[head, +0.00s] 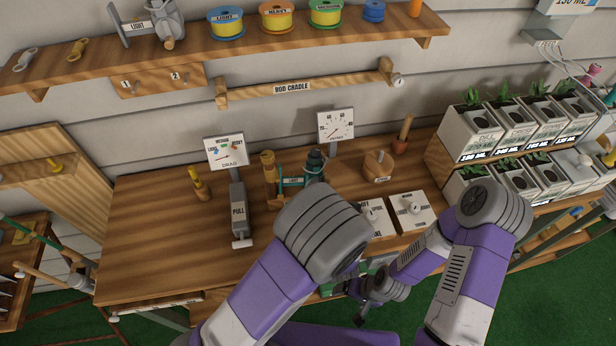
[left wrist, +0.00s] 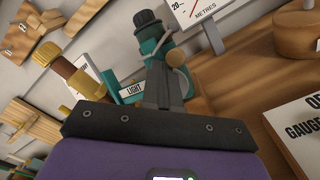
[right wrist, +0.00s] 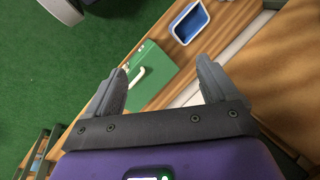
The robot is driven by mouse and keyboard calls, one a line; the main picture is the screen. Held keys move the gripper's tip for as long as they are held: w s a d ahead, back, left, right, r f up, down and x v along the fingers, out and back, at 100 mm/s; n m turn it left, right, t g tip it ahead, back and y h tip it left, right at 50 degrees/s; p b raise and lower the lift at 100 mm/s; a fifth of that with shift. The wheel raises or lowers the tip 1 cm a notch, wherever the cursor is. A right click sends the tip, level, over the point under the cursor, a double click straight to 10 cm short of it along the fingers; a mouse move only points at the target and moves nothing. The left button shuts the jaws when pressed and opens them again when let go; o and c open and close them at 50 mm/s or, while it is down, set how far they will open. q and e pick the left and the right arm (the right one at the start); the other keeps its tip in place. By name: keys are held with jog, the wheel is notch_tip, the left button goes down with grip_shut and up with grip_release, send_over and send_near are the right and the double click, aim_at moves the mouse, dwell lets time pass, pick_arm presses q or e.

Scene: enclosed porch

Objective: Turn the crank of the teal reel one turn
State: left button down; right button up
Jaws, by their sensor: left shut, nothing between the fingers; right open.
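The teal reel (head: 291,181) with a dark cap stands upright on the bench behind my left arm, which hides part of it. In the left wrist view the reel (left wrist: 150,37) lies just beyond my left gripper (left wrist: 160,68). That gripper is shut and empty. A small round tan knob (left wrist: 177,54), apparently on the reel's crank, shows right beside the fingertips; I cannot tell whether they touch. My left fingers are hidden in the head view. My right gripper (right wrist: 160,85) is open and empty, low in front of the bench, away from the reel.
A gauge marked metres (head: 336,124) stands behind the reel. A drag stand with a PULL lever (head: 239,212) is to its left. White switch boxes (head: 411,209) stand to the right. Below my right gripper are a green box (right wrist: 152,75) and a blue tray (right wrist: 188,22).

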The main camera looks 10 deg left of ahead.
pick_arm(q)
jog(key=shift+w+d+f, duration=0.2)
jog(key=shift+d+f, duration=0.15)
jog(key=shift+d, duration=0.35)
dwell(0.6)
jog(key=shift+d+f, duration=0.15)
jog(key=shift+f, duration=0.25)
dwell(0.5)
jog(key=shift+w+d+f, duration=0.1)
jog(key=shift+f, duration=0.05)
dwell(0.3)
jog(key=shift+f, duration=0.25)
jog(key=shift+f+b, duration=0.25)
jog(key=shift+b, duration=0.1)
dwell(0.5)
jog(key=p+v, duration=0.1)
jog(key=v, duration=0.5)
jog(key=shift+r, duration=0.35)
dwell(0.3)
